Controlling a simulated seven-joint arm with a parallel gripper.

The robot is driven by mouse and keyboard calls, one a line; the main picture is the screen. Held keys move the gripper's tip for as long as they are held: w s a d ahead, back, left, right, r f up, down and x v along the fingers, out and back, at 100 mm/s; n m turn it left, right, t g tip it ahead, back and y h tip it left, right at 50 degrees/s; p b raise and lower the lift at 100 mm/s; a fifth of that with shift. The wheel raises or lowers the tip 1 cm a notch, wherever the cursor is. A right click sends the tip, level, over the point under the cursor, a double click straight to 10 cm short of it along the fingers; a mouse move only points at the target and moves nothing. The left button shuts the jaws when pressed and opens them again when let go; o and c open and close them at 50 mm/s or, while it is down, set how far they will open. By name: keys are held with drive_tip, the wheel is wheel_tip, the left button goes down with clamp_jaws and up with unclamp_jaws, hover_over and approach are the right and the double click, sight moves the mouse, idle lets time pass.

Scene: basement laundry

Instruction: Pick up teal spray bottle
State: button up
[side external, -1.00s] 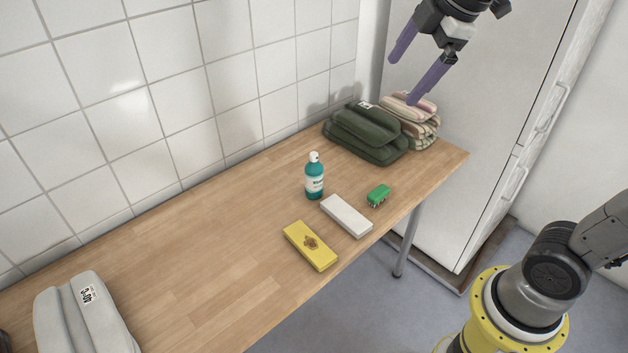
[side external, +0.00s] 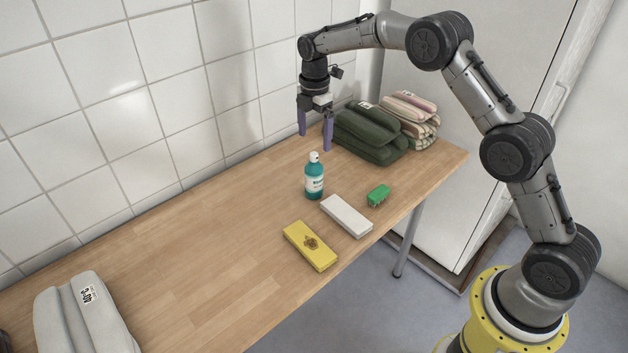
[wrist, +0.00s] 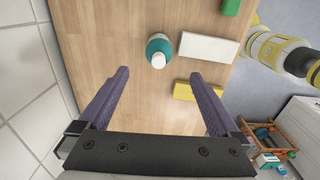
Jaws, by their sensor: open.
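The teal spray bottle (side external: 314,180) stands upright on the wooden table, with a white cap and a white label. In the wrist view the teal bottle (wrist: 158,50) is seen from above, beyond the fingertips and between their lines. My gripper (side external: 315,143) has purple fingers and points down, above and behind the bottle near the wall. In the wrist view my gripper (wrist: 160,74) is open, with nothing between the fingers. The bottle and fingers look apart.
A white box (side external: 346,216), a yellow box (side external: 311,246) and a green brush (side external: 378,195) lie near the bottle. Dark green folded cloth (side external: 366,135) and striped cloth (side external: 412,117) are at the far end. A grey bundle (side external: 82,318) lies front left. The middle-left table is clear.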

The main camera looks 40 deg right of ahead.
sight(315, 154)
wheel_tip(315, 154, down, 8)
drive_tip(key=shift+f, duration=0.1)
drive_tip(key=shift+w+f, duration=0.15)
drive_tip(key=shift+f, duration=2.65)
drive_tip(key=shift+r, duration=0.1)
clamp_jaws()
